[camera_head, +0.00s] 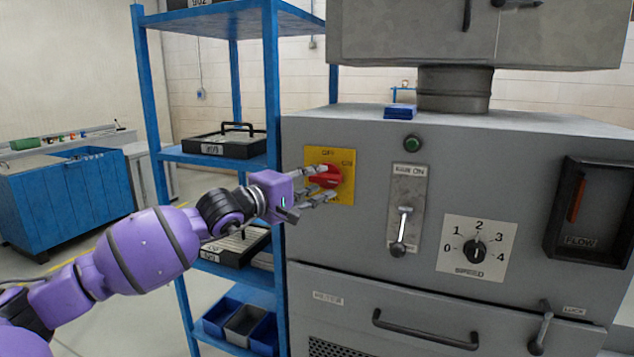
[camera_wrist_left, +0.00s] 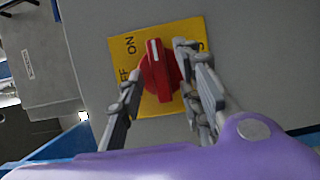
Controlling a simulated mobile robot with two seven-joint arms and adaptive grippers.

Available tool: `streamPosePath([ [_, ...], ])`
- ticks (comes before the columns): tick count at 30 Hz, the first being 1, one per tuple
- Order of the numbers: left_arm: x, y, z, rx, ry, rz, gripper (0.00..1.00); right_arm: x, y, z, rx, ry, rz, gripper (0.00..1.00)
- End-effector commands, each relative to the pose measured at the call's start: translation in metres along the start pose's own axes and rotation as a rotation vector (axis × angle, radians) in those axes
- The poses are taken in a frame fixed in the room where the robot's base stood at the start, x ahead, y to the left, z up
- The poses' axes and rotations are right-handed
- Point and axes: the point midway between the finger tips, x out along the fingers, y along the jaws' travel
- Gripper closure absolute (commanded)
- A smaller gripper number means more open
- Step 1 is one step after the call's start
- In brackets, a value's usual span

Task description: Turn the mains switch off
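The mains switch is a red rotary knob (camera_head: 325,177) on a yellow plate (camera_head: 346,160) at the upper left of the grey machine's front. The plate has OFF at its top and ON toward its right. In the left wrist view the knob (camera_wrist_left: 160,70) has a white mark pointing toward the ON side. My left gripper (camera_head: 328,181) is at the knob, one finger above and one below it. In the wrist view its fingers (camera_wrist_left: 158,62) stand spread on both sides of the knob; firm contact cannot be made out. My right gripper is not in view.
Right of the switch are a lever (camera_head: 402,228) on a plate, a green button (camera_head: 411,143), a speed dial (camera_head: 475,249) and a flow gauge (camera_head: 590,211). A drawer handle (camera_head: 425,330) is below. A blue shelf rack (camera_head: 213,161) with trays stands close left.

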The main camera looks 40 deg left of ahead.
Motion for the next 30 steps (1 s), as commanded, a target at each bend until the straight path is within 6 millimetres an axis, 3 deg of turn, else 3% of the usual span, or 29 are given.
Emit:
streamPosePath([
  [11,0.0047,-0.0002,0.0002,0.0,0.0,-0.001,0.67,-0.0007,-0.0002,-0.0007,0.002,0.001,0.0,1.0],
  [19,0.0045,-0.0003,0.0002,0.0,0.0,-0.001,1.0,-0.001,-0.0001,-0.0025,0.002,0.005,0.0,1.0],
  [30,0.0047,-0.0027,0.0003,-0.033,0.0,0.011,1.0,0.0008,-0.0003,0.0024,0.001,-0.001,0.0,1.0],
])
